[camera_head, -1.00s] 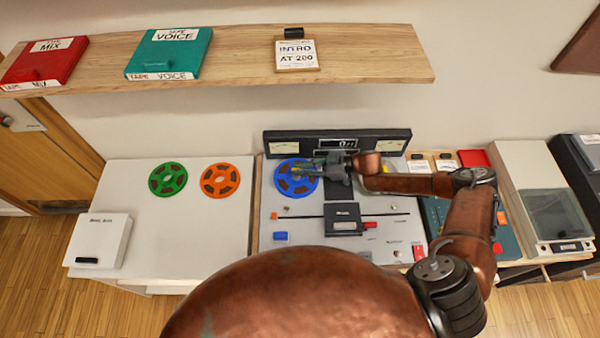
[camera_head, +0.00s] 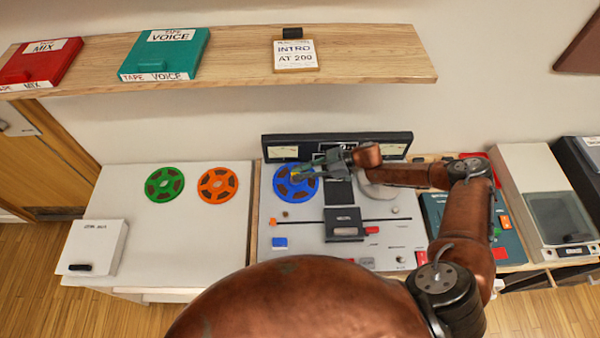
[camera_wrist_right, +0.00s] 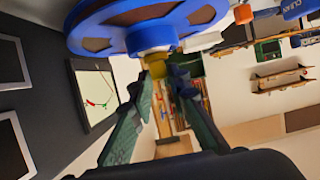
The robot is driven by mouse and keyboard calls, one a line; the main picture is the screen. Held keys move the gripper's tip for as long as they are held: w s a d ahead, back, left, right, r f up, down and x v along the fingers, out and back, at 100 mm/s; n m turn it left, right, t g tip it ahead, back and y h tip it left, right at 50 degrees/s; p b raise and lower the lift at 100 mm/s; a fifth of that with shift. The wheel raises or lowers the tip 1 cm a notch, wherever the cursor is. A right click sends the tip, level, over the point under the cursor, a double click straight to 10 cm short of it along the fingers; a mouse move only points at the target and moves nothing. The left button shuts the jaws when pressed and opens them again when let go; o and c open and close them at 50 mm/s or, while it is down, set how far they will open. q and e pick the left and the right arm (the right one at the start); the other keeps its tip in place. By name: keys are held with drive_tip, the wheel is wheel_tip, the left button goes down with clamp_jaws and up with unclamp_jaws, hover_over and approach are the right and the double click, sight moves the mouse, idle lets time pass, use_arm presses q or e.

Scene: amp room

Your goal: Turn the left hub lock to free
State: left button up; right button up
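The left hub lock is a small yellow knob (camera_head: 296,172) at the centre of the blue reel (camera_head: 285,188) on the tape deck. In the right wrist view the yellow knob (camera_wrist_right: 157,66) sits below the blue hub, between my right fingertips. My right gripper (camera_head: 303,173) reaches it from the right; its fingers (camera_wrist_right: 160,78) converge closely on both sides of the knob, with a gap about the knob's width. The knob's exact turn angle is too small to read. My left gripper is not in view.
The grey tape deck (camera_head: 285,222) carries a black head block (camera_head: 344,224) and a meter panel (camera_head: 275,142) behind. Green (camera_head: 165,184) and orange (camera_head: 217,185) reels lie to the left by a white box (camera_head: 92,246). A wooden shelf (camera_head: 240,58) hangs above.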

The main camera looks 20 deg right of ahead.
drive_tip(key=o, duration=0.3)
drive_tip(key=shift+d, duration=0.15)
drive_tip(key=v, duration=1.1)
drive_tip(key=shift+s+d, duration=0.2)
drive_tip(key=shift+d, duration=0.15)
drive_tip(key=shift+r, duration=0.15)
